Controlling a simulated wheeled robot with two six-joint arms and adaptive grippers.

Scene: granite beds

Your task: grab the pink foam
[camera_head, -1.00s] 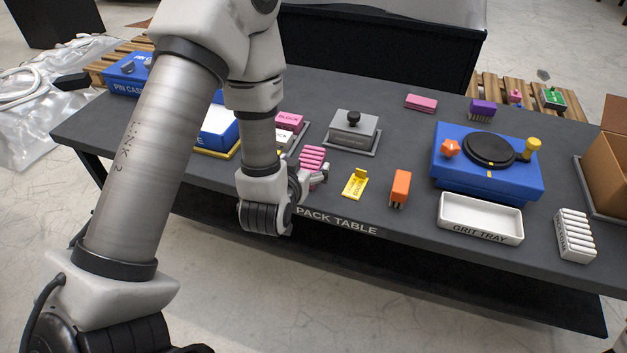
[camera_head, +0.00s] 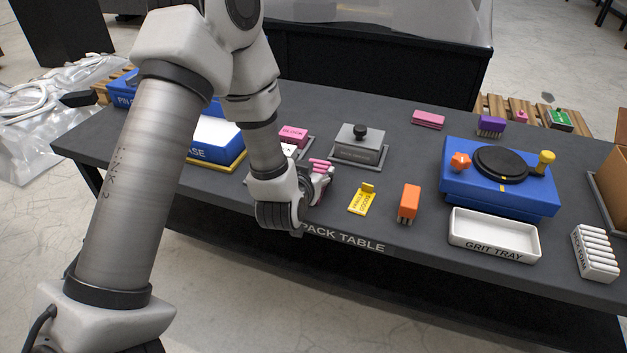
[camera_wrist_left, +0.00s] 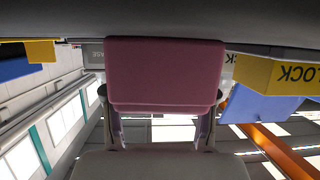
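The pink foam (camera_head: 321,165), a ridged pink block, stands near the front edge of the dark table (camera_head: 290,322). My left gripper (camera_head: 316,184) is around it from the front, and its fingers hide much of the lower foam in the head view. In the left wrist view the pink foam (camera_wrist_left: 165,72) fills the space between the spread fingertips (camera_wrist_left: 160,125), one finger at each side. I see no clear gap, but cannot tell whether the fingers touch it. My right gripper is not in view.
Close by are a pink block (camera_head: 293,133), a grey lidded box (camera_head: 358,145), a yellow bracket (camera_head: 362,200) and an orange brush (camera_head: 409,202). A white grit tray (camera_head: 492,234) and a blue unit (camera_head: 500,190) stand to the right. Another pink block (camera_head: 428,119) lies farther back.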

